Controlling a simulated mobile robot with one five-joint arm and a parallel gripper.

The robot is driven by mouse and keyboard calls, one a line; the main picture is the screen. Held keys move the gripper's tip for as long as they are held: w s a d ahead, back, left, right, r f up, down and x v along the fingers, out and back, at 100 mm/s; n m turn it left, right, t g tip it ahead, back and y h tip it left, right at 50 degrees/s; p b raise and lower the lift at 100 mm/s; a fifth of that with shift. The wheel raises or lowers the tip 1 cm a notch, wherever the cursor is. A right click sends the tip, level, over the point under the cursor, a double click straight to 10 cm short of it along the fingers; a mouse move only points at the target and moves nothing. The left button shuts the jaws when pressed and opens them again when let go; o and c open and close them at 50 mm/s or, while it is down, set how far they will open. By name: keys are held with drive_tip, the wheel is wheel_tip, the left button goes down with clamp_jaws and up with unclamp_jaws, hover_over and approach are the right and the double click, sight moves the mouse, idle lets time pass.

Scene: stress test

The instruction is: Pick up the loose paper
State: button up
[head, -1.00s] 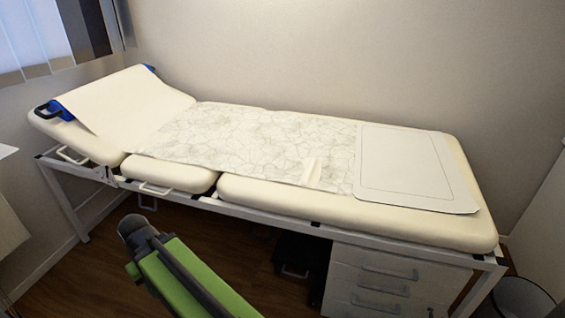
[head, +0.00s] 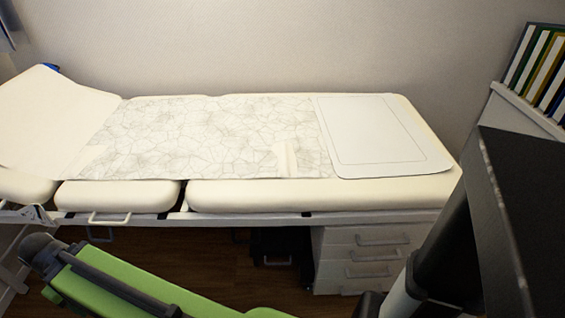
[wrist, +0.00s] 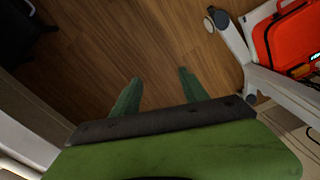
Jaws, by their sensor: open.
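A wide sheet of creased paper with a web of thin lines (head: 215,130) lies across the middle of the cream examination couch (head: 400,190). A small pale fold or flap (head: 285,157) shows near its front edge. A plain white sheet or pad with a thin outline (head: 375,135) lies to its right. Which of these is the loose paper I cannot tell for sure. My gripper (wrist: 158,92) is open and empty in the wrist view, with its green fingers apart over the wooden floor. No paper shows there. In the head view only my green arm shows, in front of the couch.
White drawers (head: 370,255) stand under the couch at the right. A dark panel (head: 535,190) on a post fills the right side. Binders (head: 540,65) stand on a shelf behind it. An orange case (wrist: 290,45) sits right of my gripper in the wrist view.

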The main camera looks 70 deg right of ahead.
drive_tip(key=o, duration=1)
drive_tip(key=r+p, duration=0.6)
drive_tip(key=r, duration=0.1)
drive_tip(key=w+r+p, duration=0.1)
drive_tip(key=r+p, duration=1.2)
drive_tip(key=r, duration=0.1)
drive_tip(key=shift+w+d, duration=0.15)
drive_tip(key=shift+d, duration=0.2)
drive_tip(key=shift+c, duration=0.2)
drive_tip(key=d+r+p, duration=0.8)
drive_tip(key=r+p, duration=0.2)
drive_tip(key=p, duration=0.1)
drive_tip(key=s+d+n+h, duration=0.1)
drive_tip(key=s+d, duration=0.2)
drive_tip(key=d, duration=1.2)
drive_tip(key=n+g+b, duration=0.3)
drive_tip(key=b, duration=0.9)
hover_over(284, 162)
drive_tip(key=w, duration=0.2)
drive_tip(key=f, duration=1)
drive_tip(key=shift+a+f, duration=0.3)
drive_tip(key=shift+a, duration=0.05)
drive_tip(key=b+x, duration=0.5)
drive_tip(key=shift+s+d+f, duration=0.15)
drive_tip(key=shift+f, duration=0.2)
drive_tip(key=shift+r, duration=0.15)
drive_tip(key=c, duration=1.3)
